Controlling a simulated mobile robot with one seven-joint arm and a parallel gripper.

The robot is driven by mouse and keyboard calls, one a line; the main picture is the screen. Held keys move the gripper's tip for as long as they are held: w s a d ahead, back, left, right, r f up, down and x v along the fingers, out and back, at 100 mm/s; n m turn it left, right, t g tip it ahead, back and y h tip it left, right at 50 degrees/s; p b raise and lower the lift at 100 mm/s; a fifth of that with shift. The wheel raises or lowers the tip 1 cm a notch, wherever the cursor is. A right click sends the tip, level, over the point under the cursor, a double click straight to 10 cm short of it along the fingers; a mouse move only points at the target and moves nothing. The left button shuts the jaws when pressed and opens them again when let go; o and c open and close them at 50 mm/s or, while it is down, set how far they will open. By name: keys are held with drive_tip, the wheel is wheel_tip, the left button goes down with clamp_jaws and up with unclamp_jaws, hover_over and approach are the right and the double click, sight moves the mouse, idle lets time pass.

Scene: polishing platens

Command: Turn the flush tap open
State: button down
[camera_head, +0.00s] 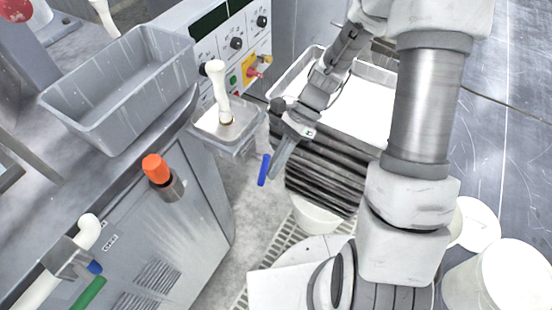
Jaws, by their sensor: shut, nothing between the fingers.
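A blue lever-like bar (264,170) shows near the middle, just left of my gripper's tip. It looks like a tap handle, but its mount is hidden or too small to make out. My gripper (275,174) points down, with its grey fingers together and nothing between them. The fingertips are close beside the blue bar; I cannot tell whether they touch it. At the lower left, a white pipe (88,232) has a metal clamp, a small blue part (95,267) and a green bar (88,292). I cannot tell for certain which part is the flush tap.
A grey basin (130,85) and an orange-topped cylinder (156,168) are at the left. A white-handled tool (217,85) stands in a clear tray (228,140). A control panel (232,45) is behind. Dark stacked slabs (320,180) stand right of my gripper.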

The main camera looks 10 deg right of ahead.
drive_tip(key=g+y+p, duration=0.1)
drive_tip(key=p, duration=0.1)
drive_tip(key=s+a+g+y+p, duration=0.1)
drive_tip(key=p, duration=0.1)
drive_tip(key=shift+s+g, duration=0.25)
drive_tip(key=shift+g, duration=0.15)
drive_tip(key=shift+a+y, duration=0.1)
drive_tip(key=shift+y, duration=0.2)
idle(1.1)
